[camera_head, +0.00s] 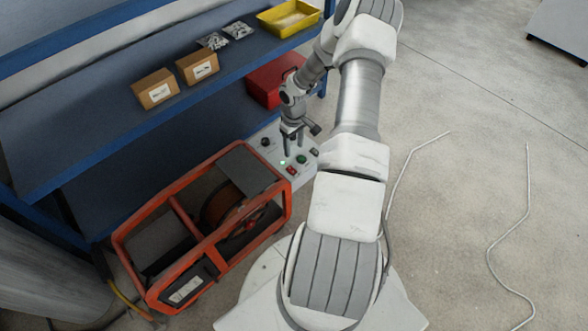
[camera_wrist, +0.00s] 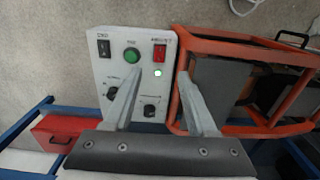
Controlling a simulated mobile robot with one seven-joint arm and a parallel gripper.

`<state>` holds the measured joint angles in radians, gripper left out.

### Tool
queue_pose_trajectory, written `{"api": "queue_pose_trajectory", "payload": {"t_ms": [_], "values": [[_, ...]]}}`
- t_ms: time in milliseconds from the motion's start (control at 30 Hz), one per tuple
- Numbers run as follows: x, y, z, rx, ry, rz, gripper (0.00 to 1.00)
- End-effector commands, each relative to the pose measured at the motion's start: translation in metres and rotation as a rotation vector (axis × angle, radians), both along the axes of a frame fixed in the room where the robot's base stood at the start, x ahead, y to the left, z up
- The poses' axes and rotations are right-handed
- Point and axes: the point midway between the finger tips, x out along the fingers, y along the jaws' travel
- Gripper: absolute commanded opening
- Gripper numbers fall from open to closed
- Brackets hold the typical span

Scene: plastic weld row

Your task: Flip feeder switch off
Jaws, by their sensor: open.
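A light grey control box (camera_wrist: 105,72) fills the upper left of the wrist view. It carries a black rocker switch (camera_wrist: 104,48), a green button (camera_wrist: 131,55), a red rocker switch (camera_wrist: 159,52) and a lit green lamp (camera_wrist: 157,73) below the red switch. Black knobs (camera_wrist: 150,110) sit lower on the panel. The small labels are too blurred to read, so I cannot tell which switch is the feeder's. My gripper (camera_wrist: 161,77) is open and empty, its fingertips over the lamp side of the panel. In the head view my gripper (camera_head: 293,150) partly hides the box (camera_head: 303,178).
An orange-framed machine with a reel (camera_head: 200,235) stands close beside the box. A blue shelf (camera_head: 120,135) holds cardboard boxes (camera_head: 155,90) and a yellow tray (camera_head: 288,18). A red case (camera_head: 272,82) lies behind the box.

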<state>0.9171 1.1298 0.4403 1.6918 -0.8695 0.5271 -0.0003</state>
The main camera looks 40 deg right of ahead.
Motion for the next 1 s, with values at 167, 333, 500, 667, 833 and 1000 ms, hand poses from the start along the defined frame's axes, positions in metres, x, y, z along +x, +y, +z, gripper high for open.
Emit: {"api": "queue_pose_trajectory", "payload": {"t_ms": [167,333,500,667,833,1000], "values": [[-0.001,0.001,-0.046,0.003,0.003,-0.001,0.57],[-0.001,0.001,-0.082,0.002,0.002,-0.001,0.57],[-0.001,0.001,-0.11,0.001,0.001,-0.001,0.57],[-0.001,0.0,-0.124,0.0,0.002,0.001,0.57],[0.0,0.0,-0.128,-0.001,0.001,0.0,0.57],[0.0,0.0,-0.128,-0.001,0.001,0.0,0.57]]}}
